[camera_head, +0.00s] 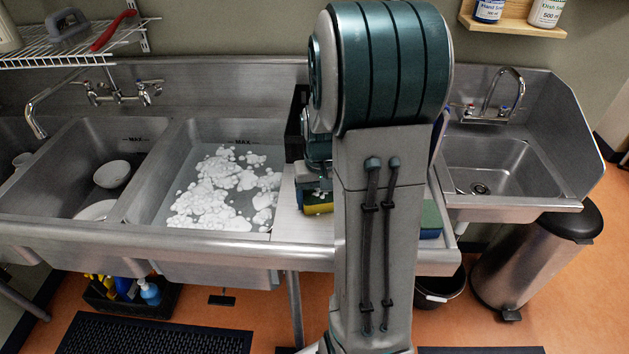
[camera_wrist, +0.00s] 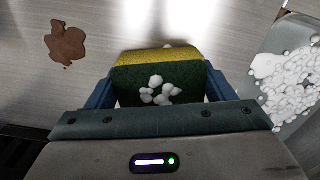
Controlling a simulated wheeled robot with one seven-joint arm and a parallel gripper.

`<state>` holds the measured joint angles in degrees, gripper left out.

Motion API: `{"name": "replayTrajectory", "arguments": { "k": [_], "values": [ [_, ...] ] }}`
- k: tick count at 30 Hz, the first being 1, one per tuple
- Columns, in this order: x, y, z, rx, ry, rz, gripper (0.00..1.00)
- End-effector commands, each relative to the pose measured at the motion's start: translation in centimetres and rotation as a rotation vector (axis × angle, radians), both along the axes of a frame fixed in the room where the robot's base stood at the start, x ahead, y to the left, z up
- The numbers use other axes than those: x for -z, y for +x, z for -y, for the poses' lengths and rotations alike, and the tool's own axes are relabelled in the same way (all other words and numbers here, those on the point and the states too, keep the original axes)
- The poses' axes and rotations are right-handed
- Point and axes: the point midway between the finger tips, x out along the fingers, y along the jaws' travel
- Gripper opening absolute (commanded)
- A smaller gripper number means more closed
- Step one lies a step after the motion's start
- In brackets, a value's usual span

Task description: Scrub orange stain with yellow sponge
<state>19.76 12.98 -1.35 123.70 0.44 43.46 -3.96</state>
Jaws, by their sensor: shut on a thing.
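My gripper (camera_wrist: 157,78) is shut on the yellow sponge (camera_wrist: 160,56), with one blue finger at each side of it. The sponge has a dark green scouring face with white suds on it. In the head view the sponge (camera_head: 318,207) shows low over the steel drainboard (camera_head: 290,222), left of my arm, which hides much of the gripper. An orange-brown stain (camera_wrist: 67,44) lies on the steel surface at the upper left of the wrist view, apart from the sponge. The stain is hidden in the head view. I cannot tell whether the sponge touches the steel.
A sink basin with suds (camera_head: 222,190) lies left of the drainboard; its suds also show in the wrist view (camera_wrist: 290,78). A basin with dishes (camera_head: 112,174) is further left. A blue-green item (camera_head: 431,219) lies right of my arm. A hand sink (camera_head: 490,170) stands further right.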

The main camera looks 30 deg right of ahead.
Motion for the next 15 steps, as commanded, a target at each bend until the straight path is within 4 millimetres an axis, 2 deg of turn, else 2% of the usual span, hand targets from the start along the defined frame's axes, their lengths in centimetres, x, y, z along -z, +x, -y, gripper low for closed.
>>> {"name": "replayTrajectory", "arguments": {
  "k": [4,15],
  "values": [
    [-3.1,0.1,-0.1,-0.002,-0.002,0.006,0.53],
    [-5.5,0.1,-0.2,-0.004,-0.001,0.002,0.53]
  ]
}}
